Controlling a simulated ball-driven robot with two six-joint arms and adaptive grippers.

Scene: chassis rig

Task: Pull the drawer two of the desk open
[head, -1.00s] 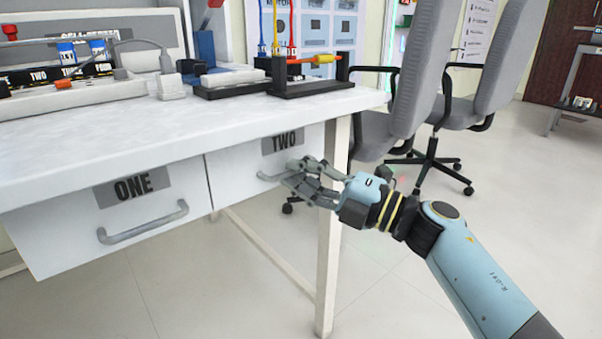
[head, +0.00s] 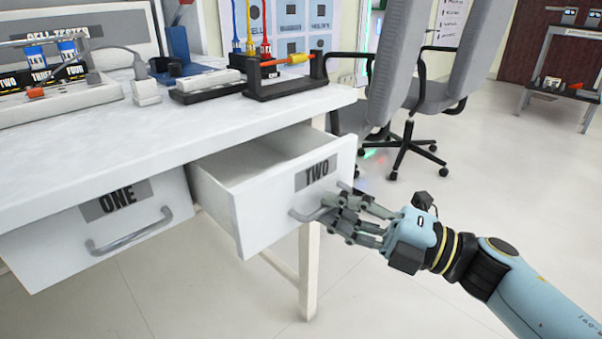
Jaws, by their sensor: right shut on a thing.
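The white drawer two (head: 268,208) of the desk (head: 150,143) stands well out from under the desktop, in the middle of the head view. Its front has a grey label reading TWO, and its inside looks empty where it shows. My right gripper (head: 330,212) is shut on the grey handle (head: 303,215) of drawer two. The fingers hide the right part of the handle. My left gripper is not in view.
Drawer one (head: 60,245), with its own grey handle (head: 130,235), is shut on the left. Equipment stands on the desktop, including a power strip (head: 60,103). Office chairs (head: 395,70) stand behind the desk on the right.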

